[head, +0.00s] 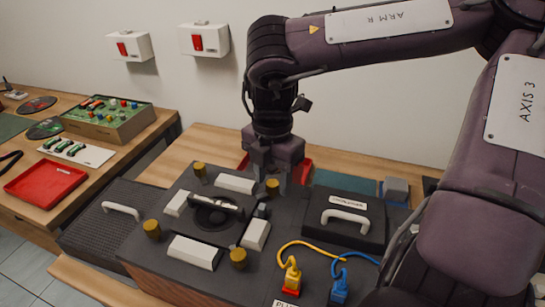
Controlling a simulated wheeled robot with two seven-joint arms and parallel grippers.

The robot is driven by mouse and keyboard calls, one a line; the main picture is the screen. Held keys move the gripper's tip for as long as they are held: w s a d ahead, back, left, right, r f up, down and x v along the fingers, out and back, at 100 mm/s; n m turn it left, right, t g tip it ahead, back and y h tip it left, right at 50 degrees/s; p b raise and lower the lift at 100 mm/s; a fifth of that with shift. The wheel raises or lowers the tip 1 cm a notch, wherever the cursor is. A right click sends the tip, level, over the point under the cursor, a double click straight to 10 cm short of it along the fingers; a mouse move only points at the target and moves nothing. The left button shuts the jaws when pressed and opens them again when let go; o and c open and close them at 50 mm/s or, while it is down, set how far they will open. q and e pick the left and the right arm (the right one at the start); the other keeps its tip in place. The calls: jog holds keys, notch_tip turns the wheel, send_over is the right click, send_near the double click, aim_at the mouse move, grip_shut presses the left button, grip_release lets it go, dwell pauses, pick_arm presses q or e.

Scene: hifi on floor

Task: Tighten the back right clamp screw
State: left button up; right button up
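The back right clamp screw (272,186) is a brass knob on the dark top of the device (210,262). My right gripper (274,177) comes down from above, just behind and over this knob. One grey finger shows to the right of the knob; whether the fingers touch it cannot be told. Other brass knobs stand at the back left (200,171), front left (152,229) and front right (238,258). White blocks (194,251) surround a round platter (217,214) in the middle. My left gripper is not in view.
A black lid with a white handle (345,220) lies to the right, with a yellow cable plug (291,277) and a blue plug (339,287) in front. A red tray (304,165) is behind my gripper. A side table at left holds a red tray (45,184) and a green board (108,118).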

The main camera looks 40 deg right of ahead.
aim_at(272, 182)
notch_tip(272, 182, up, 7)
jog(key=shift+f, duration=0.1)
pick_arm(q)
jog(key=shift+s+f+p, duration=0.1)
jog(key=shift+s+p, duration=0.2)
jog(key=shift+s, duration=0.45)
pick_arm(e)
jog(key=shift+r, duration=0.5)
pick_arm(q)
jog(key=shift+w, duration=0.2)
